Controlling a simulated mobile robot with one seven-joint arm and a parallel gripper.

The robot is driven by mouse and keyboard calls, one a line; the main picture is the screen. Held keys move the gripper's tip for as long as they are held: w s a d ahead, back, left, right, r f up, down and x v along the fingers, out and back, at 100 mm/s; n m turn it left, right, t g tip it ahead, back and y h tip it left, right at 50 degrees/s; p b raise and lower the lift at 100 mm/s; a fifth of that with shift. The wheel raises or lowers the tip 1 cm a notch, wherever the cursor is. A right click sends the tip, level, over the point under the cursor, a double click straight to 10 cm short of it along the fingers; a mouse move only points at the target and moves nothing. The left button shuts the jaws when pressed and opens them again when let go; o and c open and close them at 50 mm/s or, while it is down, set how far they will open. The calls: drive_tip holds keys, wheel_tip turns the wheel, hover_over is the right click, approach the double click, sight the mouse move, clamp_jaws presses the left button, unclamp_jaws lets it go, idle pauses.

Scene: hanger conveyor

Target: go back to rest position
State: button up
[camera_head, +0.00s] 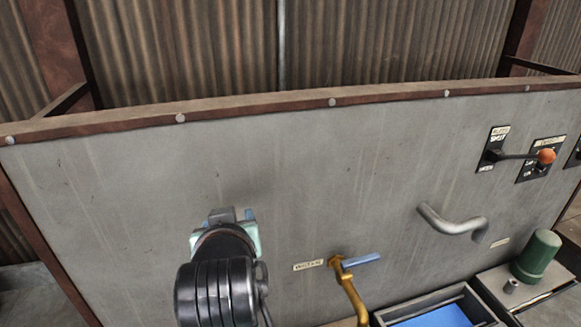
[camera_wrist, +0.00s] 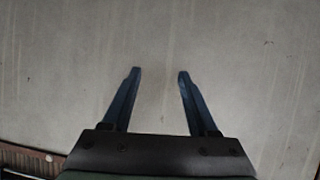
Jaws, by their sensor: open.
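My gripper (camera_wrist: 158,76) shows in the wrist view with its two dark blue fingers apart and nothing between them. Beyond the fingers is only the plain grey panel (camera_wrist: 240,50). In the head view my arm reaches up from the lower middle, and its wrist hides most of the gripper (camera_head: 230,215). The gripper is in front of the grey panel (camera_head: 120,200), left of the brass tap with a blue handle (camera_head: 360,261). I cannot tell how far it is from the panel.
At right are a lever with an orange knob (camera_head: 546,156), a bent grey pipe (camera_head: 452,222) and a green cylinder (camera_head: 537,252). A tray with a blue bottom (camera_head: 437,318) lies at the lower right. The left part of the panel is clear.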

drive_tip(key=s+d+r+m+t+b, duration=0.1)
drive_tip(key=s+d+r+t, duration=0.15)
drive_tip(key=r, duration=0.35)
drive_tip(key=s+d+r+t+b, duration=0.1)
drive_tip(key=d+r+t, duration=0.15)
drive_tip(key=r, duration=0.35)
drive_tip(key=s+d+r+m+t+b, duration=0.1)
drive_tip(key=r+t, duration=0.3)
drive_tip(key=r, duration=0.3)
drive_tip(key=s+d+r+t+h+b, duration=0.1)
drive_tip(key=s+r+t, duration=0.2)
drive_tip(key=s+r, duration=0.2)
drive_tip(key=s+d+r+t+h+b, duration=0.1)
drive_tip(key=s+d+r+t, duration=0.1)
drive_tip(key=s+r, duration=0.3)
drive_tip(key=shift+s+d+r+m+t, duration=0.15)
drive_tip(key=shift+s+d+m+t, duration=0.2)
drive_tip(key=shift+s, duration=0.4)
drive_tip(key=shift+s, duration=0.1)
